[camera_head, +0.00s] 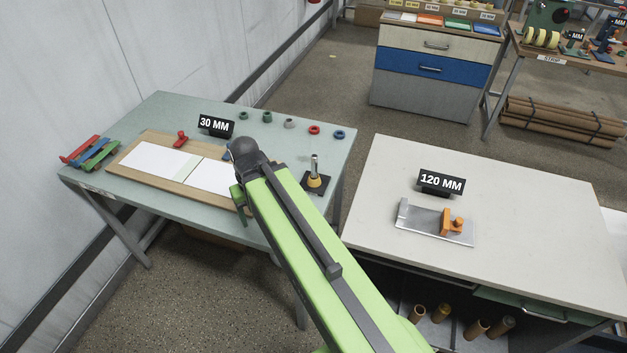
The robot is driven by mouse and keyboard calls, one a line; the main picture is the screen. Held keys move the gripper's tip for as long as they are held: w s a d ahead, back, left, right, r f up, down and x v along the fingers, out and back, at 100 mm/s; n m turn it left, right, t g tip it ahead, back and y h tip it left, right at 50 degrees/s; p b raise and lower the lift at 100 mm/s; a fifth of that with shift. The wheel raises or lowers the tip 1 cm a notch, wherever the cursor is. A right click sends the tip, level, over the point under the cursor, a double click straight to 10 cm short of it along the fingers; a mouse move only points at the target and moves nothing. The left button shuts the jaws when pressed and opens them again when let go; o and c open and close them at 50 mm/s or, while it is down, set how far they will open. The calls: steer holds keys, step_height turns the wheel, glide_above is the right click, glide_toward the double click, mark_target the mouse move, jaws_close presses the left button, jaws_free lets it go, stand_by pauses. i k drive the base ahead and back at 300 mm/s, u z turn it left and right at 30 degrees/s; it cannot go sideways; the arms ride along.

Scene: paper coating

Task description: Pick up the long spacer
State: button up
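No single object is clearly marked as the long spacer. Several small coloured rings, including a red ring (314,130) and a blue ring (339,134), lie along the back of the left table. Several brown tubes, one of them a tall tube (476,329), stand on the shelf below the right table. My gripper (239,200) is over the front of the left table, mostly hidden by my green arm. Its fingers cannot be made out.
The left table (335,155) also holds a wooden board (122,160) with white sheets, red, blue and green bars (92,152) and a 30 MM sign (215,125). The right table (540,215) holds a metal plate (415,217) with an orange block and a 120 MM sign (441,183).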

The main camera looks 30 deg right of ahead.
mark_target(268, 117)
steer(key=z, duration=0.25)
steer(key=k, duration=0.4)
steer(key=u, duration=1.2)
steer(key=i, duration=2.65)
steer(key=z, duration=0.7)
steer(key=k, duration=0.75)
steer(key=z, duration=0.15)
steer(key=i, duration=0.75)
steer(key=u, duration=0.05)
